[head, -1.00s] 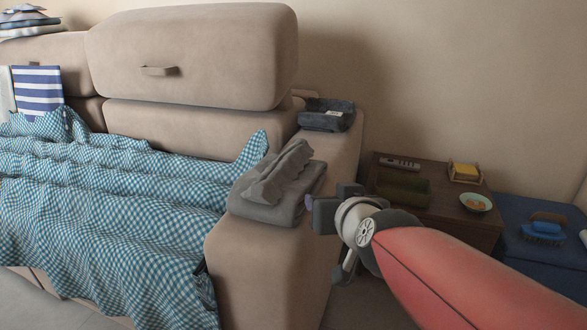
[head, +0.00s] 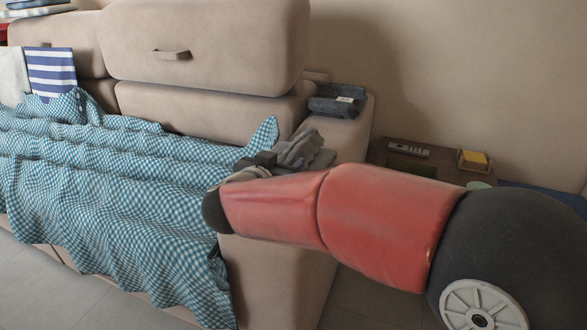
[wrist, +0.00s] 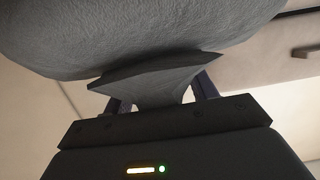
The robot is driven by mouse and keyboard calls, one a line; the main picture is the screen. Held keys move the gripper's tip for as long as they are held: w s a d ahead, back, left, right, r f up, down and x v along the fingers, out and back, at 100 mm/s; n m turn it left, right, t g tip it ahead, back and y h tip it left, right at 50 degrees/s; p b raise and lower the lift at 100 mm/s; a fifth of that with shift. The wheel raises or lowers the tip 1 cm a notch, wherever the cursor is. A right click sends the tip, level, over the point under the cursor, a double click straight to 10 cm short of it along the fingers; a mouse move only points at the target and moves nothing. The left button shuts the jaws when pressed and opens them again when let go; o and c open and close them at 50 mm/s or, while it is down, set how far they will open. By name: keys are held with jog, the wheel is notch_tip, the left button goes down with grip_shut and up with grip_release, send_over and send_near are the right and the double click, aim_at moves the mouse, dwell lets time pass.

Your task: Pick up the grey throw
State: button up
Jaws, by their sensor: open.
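The grey throw (head: 305,147) lies folded and rumpled on the sofa's right armrest in the head view. My arm crosses in front and hides much of it. My gripper (head: 258,162) is at the throw's left side, and its fingertips are hard to make out there. In the wrist view the throw (wrist: 150,35) fills the top of the picture. A pointed fold of it reaches down between the two fingers of my gripper (wrist: 160,92). The jaws are open around this fold, and I cannot tell whether they touch it.
A blue checked blanket (head: 110,190) covers the sofa seat (head: 200,93). A striped cloth (head: 52,75) hangs at the left.

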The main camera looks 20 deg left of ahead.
aim_at(306, 146)
jog(key=x, duration=0.4)
jog(key=shift+w, duration=0.25)
jog(key=shift+r, duration=0.1)
grip_shut()
